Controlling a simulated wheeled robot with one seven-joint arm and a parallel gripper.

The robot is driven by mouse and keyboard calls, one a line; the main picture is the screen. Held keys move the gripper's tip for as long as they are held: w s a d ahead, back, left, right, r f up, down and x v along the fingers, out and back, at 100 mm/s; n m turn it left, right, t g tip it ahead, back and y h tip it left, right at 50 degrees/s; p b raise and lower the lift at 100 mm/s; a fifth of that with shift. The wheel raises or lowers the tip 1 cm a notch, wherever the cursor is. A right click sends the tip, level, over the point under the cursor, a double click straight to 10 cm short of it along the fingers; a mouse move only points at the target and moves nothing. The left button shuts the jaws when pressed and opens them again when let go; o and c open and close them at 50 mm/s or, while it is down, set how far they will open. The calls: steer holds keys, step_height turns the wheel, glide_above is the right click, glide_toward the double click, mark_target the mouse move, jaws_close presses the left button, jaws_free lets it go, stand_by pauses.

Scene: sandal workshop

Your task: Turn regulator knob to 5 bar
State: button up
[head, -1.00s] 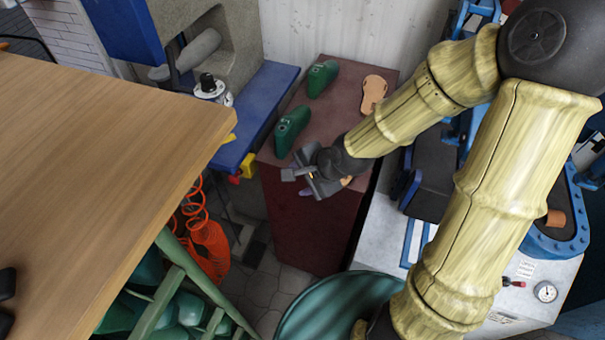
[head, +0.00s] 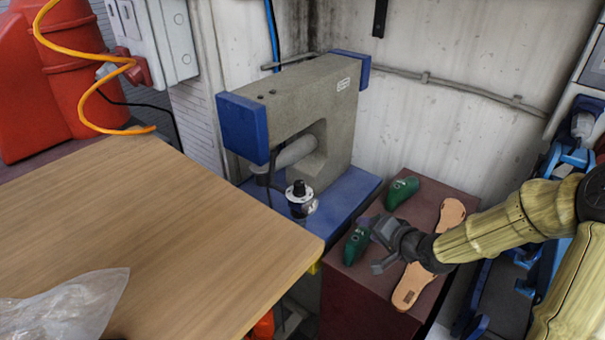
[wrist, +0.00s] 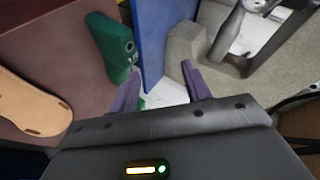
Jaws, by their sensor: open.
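A black knob (head: 299,187) tops a white and silver round fitting (head: 300,206) on the blue bed of the grey machine; it looks like the regulator. Its setting is too small to read. My gripper (head: 373,246) is open and empty above the dark red cabinet, right of the knob and well apart from it. In the wrist view its two purple fingertips (wrist: 161,90) are spread with nothing between them. A pale round part (wrist: 258,5) is cut off at the top there; I cannot tell if it is the regulator.
Green shoe lasts (head: 402,191) and tan insoles (head: 408,287) lie on the red cabinet (head: 356,290) around my gripper. A wooden table (head: 150,235) fills the left, its corner near the fitting. The grey machine (head: 335,95) stands behind the knob.

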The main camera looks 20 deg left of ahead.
mark_target(299, 183)
steer(key=w+a+r+n+y+p, duration=0.2)
steer(key=w+r+n+y+p, duration=0.35)
steer(key=r+n+p, duration=0.35)
steer(key=s+n+g+y+p, duration=0.1)
steer(key=s+n+g, duration=0.1)
steer(key=n, duration=0.2)
steer(key=s+n+g+y+p, duration=0.1)
steer(key=s+n+g+y, duration=0.1)
steer(key=n, duration=0.2)
steer(key=s+n+g+y, duration=0.1)
steer(key=s+n+g, duration=0.1)
steer(key=n+g, duration=0.1)
steer(key=shift+d+n+y+p, duration=0.25)
steer(key=shift+d+n+p, duration=0.05)
steer(key=shift+n+p, duration=0.1)
steer(key=shift+w, duration=0.1)
steer(key=a+p, duration=0.2)
steer(key=a, duration=0.3)
steer(key=w+a+p, duration=0.1)
steer(key=a+p, duration=0.2)
steer(key=a, duration=0.3)
steer(key=a+p, duration=0.2)
steer(key=a, duration=0.4)
steer(key=shift+w+a+p, duration=0.2)
steer(key=shift+p, duration=0.15)
steer(key=c, duration=0.9)
